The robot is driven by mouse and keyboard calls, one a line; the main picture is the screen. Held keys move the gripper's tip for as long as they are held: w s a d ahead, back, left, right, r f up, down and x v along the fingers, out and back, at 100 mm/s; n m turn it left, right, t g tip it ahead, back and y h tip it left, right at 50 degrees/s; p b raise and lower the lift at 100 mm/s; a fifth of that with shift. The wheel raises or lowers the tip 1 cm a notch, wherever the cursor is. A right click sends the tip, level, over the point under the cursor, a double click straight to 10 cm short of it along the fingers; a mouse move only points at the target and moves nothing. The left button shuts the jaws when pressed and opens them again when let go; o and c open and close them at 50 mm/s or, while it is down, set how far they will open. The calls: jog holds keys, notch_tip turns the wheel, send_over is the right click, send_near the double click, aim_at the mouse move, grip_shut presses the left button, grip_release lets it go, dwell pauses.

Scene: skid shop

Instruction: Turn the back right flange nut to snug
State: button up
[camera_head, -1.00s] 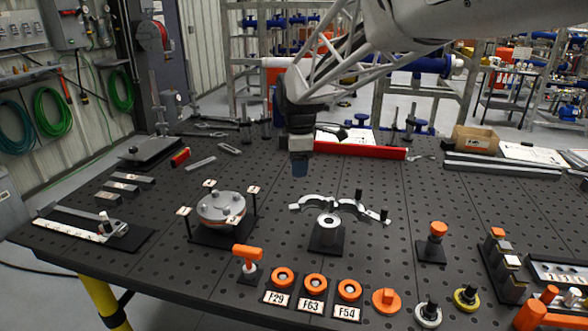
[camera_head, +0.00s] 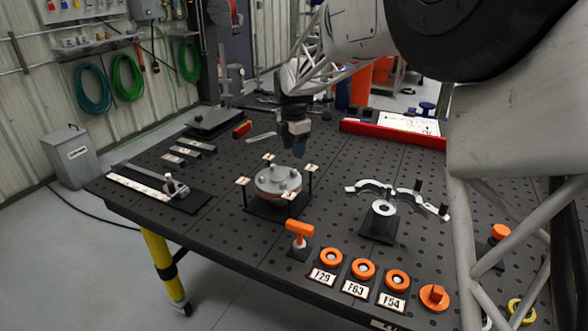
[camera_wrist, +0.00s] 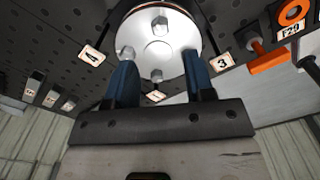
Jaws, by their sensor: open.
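The round grey flange (camera_head: 272,186) with several silver nuts sits on a dark stand at the table's middle left, ringed by small label plates. In the head view, the back right flange nut (camera_head: 293,173) looks to be the one at the disc's far right edge. My gripper (camera_head: 299,150) points down above the back right of the flange, its blue fingers apart and empty. In the wrist view, the gripper (camera_wrist: 158,72) has its fingers over the flange disc (camera_wrist: 150,45). One nut shows close to the left fingertip; I cannot tell whether they touch.
An orange T-handle tool (camera_head: 300,230) stands in front of the flange. Orange rings with label cards (camera_head: 355,290) line the front edge. A clamp stand (camera_head: 379,222) stands to the right, and a red-edged tray (camera_head: 395,135) lies behind. Small label posts surround the flange closely.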

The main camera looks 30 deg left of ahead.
aim_at(294, 170)
jog(key=shift+f, duration=3.9)
grip_shut()
jog(key=shift+m, duration=2.3)
